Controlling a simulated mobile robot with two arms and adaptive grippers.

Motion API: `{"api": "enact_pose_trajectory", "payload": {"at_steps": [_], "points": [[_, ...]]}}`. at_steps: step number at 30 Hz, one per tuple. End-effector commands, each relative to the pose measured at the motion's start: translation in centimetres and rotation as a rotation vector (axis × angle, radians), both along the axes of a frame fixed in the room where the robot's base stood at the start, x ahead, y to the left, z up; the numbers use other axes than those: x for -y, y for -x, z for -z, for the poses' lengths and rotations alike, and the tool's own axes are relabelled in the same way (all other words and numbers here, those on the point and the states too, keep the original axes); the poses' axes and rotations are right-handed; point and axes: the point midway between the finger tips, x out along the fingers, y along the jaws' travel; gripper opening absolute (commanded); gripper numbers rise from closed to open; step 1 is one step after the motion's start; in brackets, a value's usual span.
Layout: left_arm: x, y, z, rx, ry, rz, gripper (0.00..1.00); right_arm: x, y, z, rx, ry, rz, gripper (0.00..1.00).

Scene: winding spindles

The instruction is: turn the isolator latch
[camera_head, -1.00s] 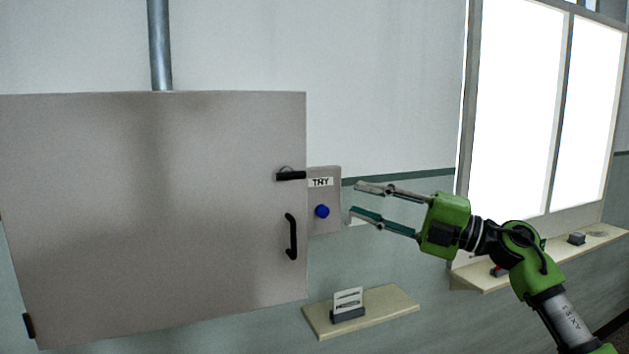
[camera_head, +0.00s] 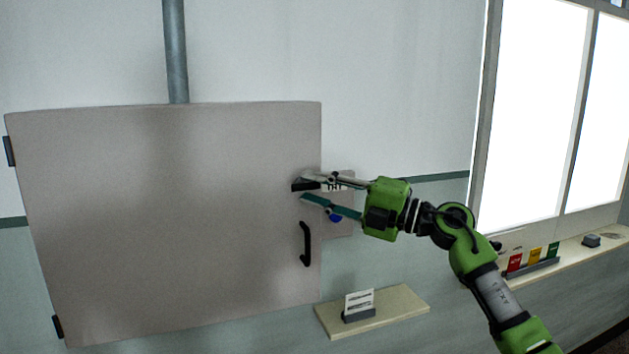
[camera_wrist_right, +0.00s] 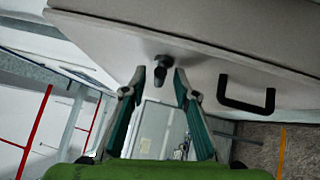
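The isolator latch (camera_head: 299,185) is a short black lever near the upper right edge of the large grey cabinet door (camera_head: 170,210). It lies about level in the head view. In the right wrist view the dark latch (camera_wrist_right: 162,66) shows between the fingertips. My right gripper (camera_head: 306,187) is open, with one finger above the latch and one below. A gap shows beside the latch in the wrist view, so the fingers are not closed on it. The gripper partly hides the latch's right end. My left gripper is not in view.
A black door handle (camera_head: 306,244) sits below the latch. A grey side box with a blue button (camera_head: 335,218) is partly behind my gripper. A small shelf (camera_head: 400,306) holds a card in a stand (camera_head: 359,304). Coloured cards (camera_head: 534,257) stand on the right ledge.

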Motion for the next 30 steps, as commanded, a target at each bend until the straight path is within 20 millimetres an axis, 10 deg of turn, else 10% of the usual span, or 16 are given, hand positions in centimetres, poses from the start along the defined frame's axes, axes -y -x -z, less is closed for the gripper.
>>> {"api": "enact_pose_trajectory", "payload": {"at_steps": [10,14,30], "points": [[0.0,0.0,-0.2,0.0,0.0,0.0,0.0,-0.4,-0.3,0.0,0.0,0.0,0.001,0.28],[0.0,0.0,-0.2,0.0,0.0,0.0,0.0,-0.4,-0.2,0.0,0.0,0.0,0.001,0.0],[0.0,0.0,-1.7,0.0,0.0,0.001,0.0,-0.3,-0.3,-0.6,0.028,0.086,0.002,0.0]]}}
